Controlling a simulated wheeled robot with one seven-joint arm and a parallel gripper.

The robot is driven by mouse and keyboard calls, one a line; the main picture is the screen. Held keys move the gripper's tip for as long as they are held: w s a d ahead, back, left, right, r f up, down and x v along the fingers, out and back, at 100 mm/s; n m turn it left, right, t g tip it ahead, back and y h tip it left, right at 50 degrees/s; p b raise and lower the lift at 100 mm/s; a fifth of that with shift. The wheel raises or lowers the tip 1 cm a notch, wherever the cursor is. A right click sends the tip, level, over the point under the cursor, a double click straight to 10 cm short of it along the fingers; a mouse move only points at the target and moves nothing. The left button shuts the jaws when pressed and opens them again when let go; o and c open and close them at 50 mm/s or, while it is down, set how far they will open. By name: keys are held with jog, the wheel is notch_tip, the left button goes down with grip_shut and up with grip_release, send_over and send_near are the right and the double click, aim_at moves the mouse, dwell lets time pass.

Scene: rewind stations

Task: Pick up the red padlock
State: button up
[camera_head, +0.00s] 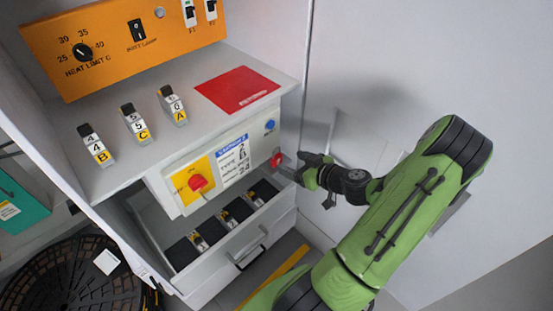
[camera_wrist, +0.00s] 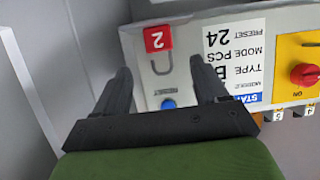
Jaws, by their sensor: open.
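The red padlock (camera_wrist: 157,39) shows in the wrist view with a white 2 on its body and a thin grey shackle. It is at the front of the white control panel, beside the blue button (camera_wrist: 168,103). In the head view the padlock (camera_head: 276,158) is a small red shape at the panel's right end, partly hard to make out. My gripper (camera_wrist: 165,82) is open and empty, its fingers pointing toward the panel either side of the shackle in the picture. In the head view my gripper (camera_head: 299,168) is just right of the padlock.
The panel has a red knob on a yellow plate (camera_head: 191,185). An open drawer (camera_head: 232,244) with dark compartments is below. Several numbered blocks (camera_head: 136,124) and a red mat (camera_head: 238,90) lie on the shelf above. A pale wall (camera_head: 420,60) stands at right.

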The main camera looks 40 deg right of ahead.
aim_at(278, 158)
jog(key=x, duration=0.8)
jog(key=shift+s+f, duration=0.1)
jog(key=shift+f, duration=0.05)
jog(key=c, duration=1.1)
